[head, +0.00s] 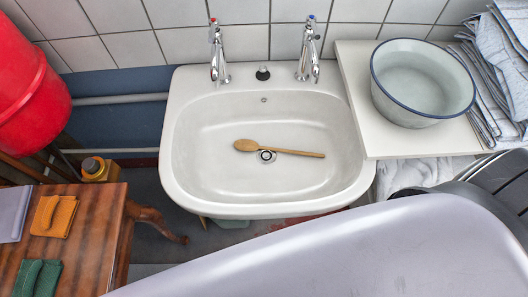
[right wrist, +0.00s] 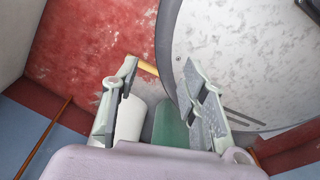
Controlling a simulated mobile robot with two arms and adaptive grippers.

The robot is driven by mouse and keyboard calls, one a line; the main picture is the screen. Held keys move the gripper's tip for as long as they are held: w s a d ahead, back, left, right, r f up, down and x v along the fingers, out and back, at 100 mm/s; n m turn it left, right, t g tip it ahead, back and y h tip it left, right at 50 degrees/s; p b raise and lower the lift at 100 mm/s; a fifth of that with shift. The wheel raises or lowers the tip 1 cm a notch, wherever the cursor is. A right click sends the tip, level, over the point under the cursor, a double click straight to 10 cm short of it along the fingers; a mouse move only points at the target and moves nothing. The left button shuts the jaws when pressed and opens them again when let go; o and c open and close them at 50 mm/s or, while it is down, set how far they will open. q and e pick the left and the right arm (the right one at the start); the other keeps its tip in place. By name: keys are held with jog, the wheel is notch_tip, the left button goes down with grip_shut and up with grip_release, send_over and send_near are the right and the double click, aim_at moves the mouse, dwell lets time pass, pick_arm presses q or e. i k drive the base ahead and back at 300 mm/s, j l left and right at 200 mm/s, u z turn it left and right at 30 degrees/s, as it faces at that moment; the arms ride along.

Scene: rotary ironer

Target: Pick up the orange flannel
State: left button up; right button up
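The orange flannel (head: 54,216) lies folded on a brown wooden table (head: 92,252) at the left of the head view. A green folded cloth (head: 37,278) lies in front of it, and a grey-lilac cloth (head: 10,212) lies to its left, cut by the picture edge. My right gripper (right wrist: 160,72) shows in the right wrist view with its two fingers spread apart and nothing held between them. The orange flannel is not in the right wrist view. My left gripper is in neither view.
A white sink (head: 230,187) with a wooden spoon (head: 278,149) stands in the middle. A basin (head: 423,82) sits on a white board to its right. A red container (head: 30,90) is at upper left. In the right wrist view, white (right wrist: 130,120) and green (right wrist: 171,127) cylindrical things show beyond the fingers.

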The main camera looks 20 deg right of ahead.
aim_at(54, 217)
jog(key=u, duration=1.5)
